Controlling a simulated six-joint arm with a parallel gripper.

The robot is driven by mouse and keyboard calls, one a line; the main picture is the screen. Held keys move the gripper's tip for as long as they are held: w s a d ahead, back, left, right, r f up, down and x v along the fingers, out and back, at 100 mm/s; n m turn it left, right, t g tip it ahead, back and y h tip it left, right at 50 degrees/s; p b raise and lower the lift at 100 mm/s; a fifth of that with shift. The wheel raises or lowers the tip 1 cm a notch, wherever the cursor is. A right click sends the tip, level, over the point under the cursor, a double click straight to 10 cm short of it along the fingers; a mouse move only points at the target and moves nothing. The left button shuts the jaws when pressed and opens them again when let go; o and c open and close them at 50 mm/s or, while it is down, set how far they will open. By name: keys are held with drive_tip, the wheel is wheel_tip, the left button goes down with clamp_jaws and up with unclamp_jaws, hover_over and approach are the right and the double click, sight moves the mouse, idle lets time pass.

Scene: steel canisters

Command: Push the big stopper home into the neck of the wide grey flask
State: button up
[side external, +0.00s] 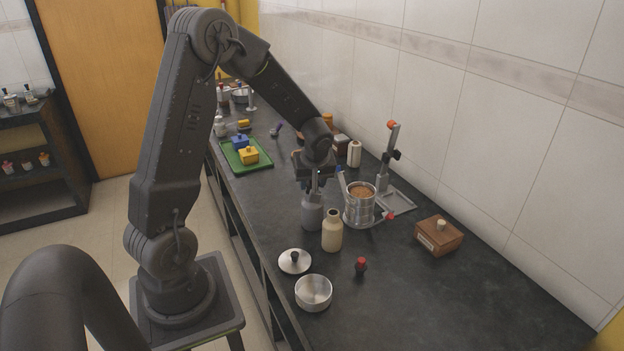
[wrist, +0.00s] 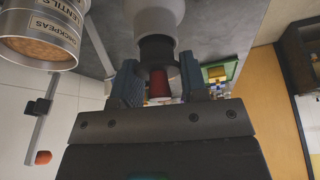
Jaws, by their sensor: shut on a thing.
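The wide grey flask (side external: 312,217) stands upright on the dark counter, under my gripper (side external: 315,188). In the wrist view the flask (wrist: 160,14) shows at the top, pale and rounded. The big stopper (wrist: 156,46), dark with a red part (wrist: 159,86) showing toward the palm, is between my two fingers (wrist: 157,82). My gripper is shut on it. The stopper's dark end lines up with the flask's neck and meets it or nearly so; how deep it sits in the neck is hidden. In the side view the fingers cover the stopper.
A beige bottle (side external: 332,236) stands close in front of the flask. A labelled steel canister (side external: 359,207) with brown contents is just right. A lid (side external: 295,261), steel bowl (side external: 313,293) and small red-topped stopper (side external: 361,267) lie nearer. A wooden box (side external: 438,237) is right.

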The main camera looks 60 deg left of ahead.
drive_tip(key=shift+f, duration=0.2)
drive_tip(key=o, duration=1.3)
drive_tip(key=shift+r, duration=0.15)
drive_tip(key=shift+r, duration=2.85)
drive_tip(key=s+d+r+m+t+h, duration=0.1)
drive_tip(key=s+d+r+m, duration=0.3)
drive_tip(key=d, duration=0.3)
drive_tip(key=s+d+r+m+t+h, duration=0.1)
drive_tip(key=s+d+r+m+t, duration=0.15)
drive_tip(key=d+r, duration=0.45)
drive_tip(key=s+d+m+h, duration=0.2)
drive_tip(key=s+d+m, duration=0.6)
drive_tip(key=s+d, duration=0.1)
drive_tip(key=shift+s+d+r+t, duration=0.25)
drive_tip(key=shift+d+r+t, duration=0.2)
drive_tip(key=shift+d, duration=0.2)
